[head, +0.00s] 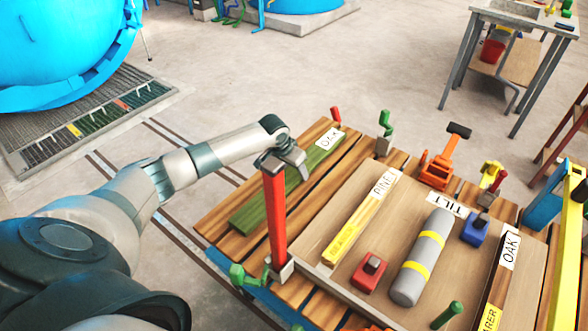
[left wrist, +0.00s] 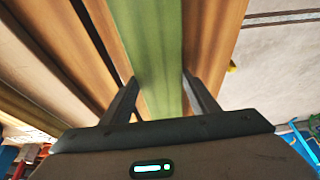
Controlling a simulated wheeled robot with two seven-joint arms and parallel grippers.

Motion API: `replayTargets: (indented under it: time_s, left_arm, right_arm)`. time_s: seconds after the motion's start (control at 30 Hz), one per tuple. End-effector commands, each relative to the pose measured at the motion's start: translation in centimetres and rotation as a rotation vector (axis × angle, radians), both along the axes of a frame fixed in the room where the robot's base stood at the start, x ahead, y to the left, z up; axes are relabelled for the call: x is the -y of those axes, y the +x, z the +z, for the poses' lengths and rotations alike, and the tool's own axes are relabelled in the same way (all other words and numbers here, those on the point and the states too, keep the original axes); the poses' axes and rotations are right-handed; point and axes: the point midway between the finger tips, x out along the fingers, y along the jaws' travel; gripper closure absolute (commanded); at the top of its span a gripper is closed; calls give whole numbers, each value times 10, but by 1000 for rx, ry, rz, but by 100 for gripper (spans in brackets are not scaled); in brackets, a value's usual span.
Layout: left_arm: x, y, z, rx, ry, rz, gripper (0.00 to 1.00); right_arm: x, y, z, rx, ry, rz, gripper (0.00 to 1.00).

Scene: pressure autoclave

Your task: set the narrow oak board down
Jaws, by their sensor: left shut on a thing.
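A green board with a white OAK label (head: 250,212) lies along the left side of the slatted wooden cart top. My left gripper (head: 297,163) reaches over it from above and is shut on it. In the left wrist view the green board (left wrist: 155,50) runs between the two fingers, with wooden slats close beneath and beside it. I cannot tell whether it touches the slats or is held just above them. A red post hides part of the board in the head view. My right gripper is not in view.
The red post (head: 275,215) stands near the gripper. A wooden panel (head: 335,205) holds a PINE strip (head: 352,228), a grey cylinder (head: 424,255), red and blue blocks, and a dark OAK-labelled piece (head: 497,290).

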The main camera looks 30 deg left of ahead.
Motion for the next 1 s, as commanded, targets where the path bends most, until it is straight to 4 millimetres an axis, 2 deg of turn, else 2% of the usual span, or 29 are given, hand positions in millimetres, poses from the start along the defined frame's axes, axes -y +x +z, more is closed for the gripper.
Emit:
replayTargets:
  time_s: [0.07,0.1,0.17,0.67,0.87,1.0]
  left_arm:
    - [0,1,1,4,-1,1,92]
    - [0,0,-2,0,0,0,43]
    - [0,0,-1,0,0,0,29]
    - [-1,-2,5,0,1,0,27]
    - [-2,-10,26,2,1,-1,27]
    - [-2,-19,48,3,0,-1,27]
  right_arm:
    - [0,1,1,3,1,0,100]
    - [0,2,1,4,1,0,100]
    - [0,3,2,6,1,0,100]
    - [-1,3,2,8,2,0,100]
    - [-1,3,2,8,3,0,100]
    - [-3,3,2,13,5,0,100]
